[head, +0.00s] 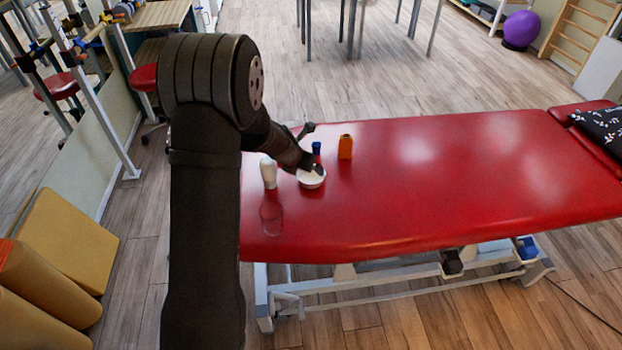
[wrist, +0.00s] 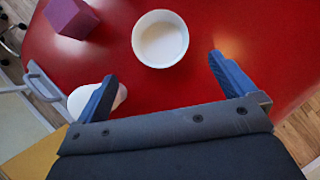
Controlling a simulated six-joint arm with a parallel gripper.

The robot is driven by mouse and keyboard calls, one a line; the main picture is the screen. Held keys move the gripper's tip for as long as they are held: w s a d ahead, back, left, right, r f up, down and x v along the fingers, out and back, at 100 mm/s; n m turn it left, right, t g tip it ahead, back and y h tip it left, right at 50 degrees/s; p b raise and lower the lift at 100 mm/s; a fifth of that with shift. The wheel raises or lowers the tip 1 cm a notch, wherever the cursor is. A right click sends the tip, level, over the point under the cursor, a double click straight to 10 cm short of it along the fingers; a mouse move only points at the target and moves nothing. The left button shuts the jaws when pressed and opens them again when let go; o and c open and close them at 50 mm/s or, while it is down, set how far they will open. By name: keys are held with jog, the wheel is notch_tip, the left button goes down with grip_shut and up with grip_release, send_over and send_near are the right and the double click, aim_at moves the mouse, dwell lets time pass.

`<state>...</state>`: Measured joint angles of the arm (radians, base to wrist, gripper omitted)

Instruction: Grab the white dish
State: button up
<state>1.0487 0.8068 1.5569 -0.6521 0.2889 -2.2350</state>
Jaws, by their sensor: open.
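The white dish (head: 312,181) is a small round bowl on the red treatment table. In the wrist view the dish (wrist: 160,38) lies just beyond my fingertips, roughly centred between them, with its pale inside showing. My gripper (wrist: 161,68) is open and empty, with one blue finger on each side. In the head view my gripper (head: 315,160) is above the far side of the dish and covers part of it. No finger visibly touches the dish.
A white bottle (head: 269,173) stands left of the dish; my left finger partly hides it in the wrist view. A clear glass (head: 271,219) stands nearer the front, and an orange container (head: 345,147) to the right. The wrist view shows a purple block (wrist: 70,17).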

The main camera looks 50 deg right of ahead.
aim_at(313, 176)
jog(key=x, duration=1.2)
jog(key=shift+w+d, duration=0.1)
jog(key=c, duration=0.8)
